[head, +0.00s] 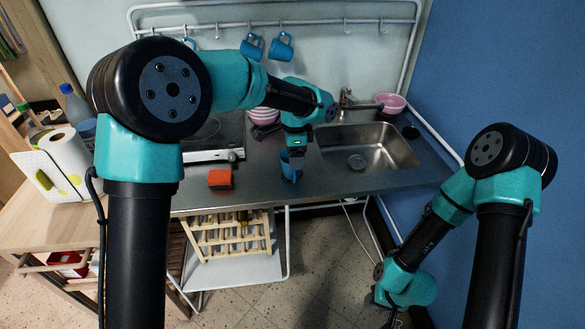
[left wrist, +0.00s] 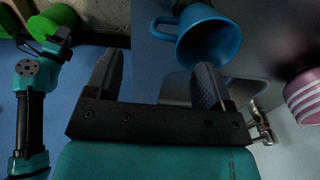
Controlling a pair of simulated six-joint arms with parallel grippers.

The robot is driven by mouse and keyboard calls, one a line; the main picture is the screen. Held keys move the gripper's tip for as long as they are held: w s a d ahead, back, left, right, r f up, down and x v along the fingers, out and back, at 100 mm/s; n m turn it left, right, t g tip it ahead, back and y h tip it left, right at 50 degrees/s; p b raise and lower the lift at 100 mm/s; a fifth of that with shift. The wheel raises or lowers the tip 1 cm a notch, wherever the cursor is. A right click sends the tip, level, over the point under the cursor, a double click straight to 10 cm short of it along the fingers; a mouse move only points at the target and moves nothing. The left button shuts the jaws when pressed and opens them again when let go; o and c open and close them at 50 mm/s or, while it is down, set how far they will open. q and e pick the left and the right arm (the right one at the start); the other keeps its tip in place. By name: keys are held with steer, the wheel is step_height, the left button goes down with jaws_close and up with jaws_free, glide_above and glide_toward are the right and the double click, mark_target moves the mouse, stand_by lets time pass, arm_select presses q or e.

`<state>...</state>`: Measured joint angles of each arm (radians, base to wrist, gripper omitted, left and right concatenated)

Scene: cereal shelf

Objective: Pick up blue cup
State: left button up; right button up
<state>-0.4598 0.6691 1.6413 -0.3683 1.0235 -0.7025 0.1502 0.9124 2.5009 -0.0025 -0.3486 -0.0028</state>
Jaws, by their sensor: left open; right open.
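A blue cup (head: 291,168) stands near the front edge of the metal counter (head: 330,187), directly below my left gripper (head: 292,150), which partly covers it in the head view. In the left wrist view, the cup (left wrist: 212,42) lies ahead of the open fingers of my left gripper (left wrist: 158,80). Its body is by the right finger and its handle extends toward the gap. Nothing is visibly gripped. My right gripper (head: 388,316) hangs low at the bottom right, away from the counter; its fingers are hard to make out.
Other blue cups (head: 252,47) (head: 282,46) hang from the rail. A red-orange sponge (head: 220,179) lies left of the cup. The sink (head: 365,147) is to the right, with a pink bowl (head: 391,103) behind. A striped bowl (head: 263,115) stands behind my left gripper.

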mark_target(294, 176)
arm_select(q)
step_height(294, 176, down, 4)
stand_by(0.5)
steer(key=shift+w+a+f, duration=0.1)
steer(key=shift+w+f, duration=0.05)
steer(key=shift+f, duration=1.15)
steer(key=shift+w+a+f, duration=0.1)
steer(key=shift+w+f, duration=0.05)
steer(key=shift+f, duration=1.15)
steer(key=c, duration=1.1)
steer(key=shift+o, duration=0.2)
steer(key=shift+s+d, duration=0.1)
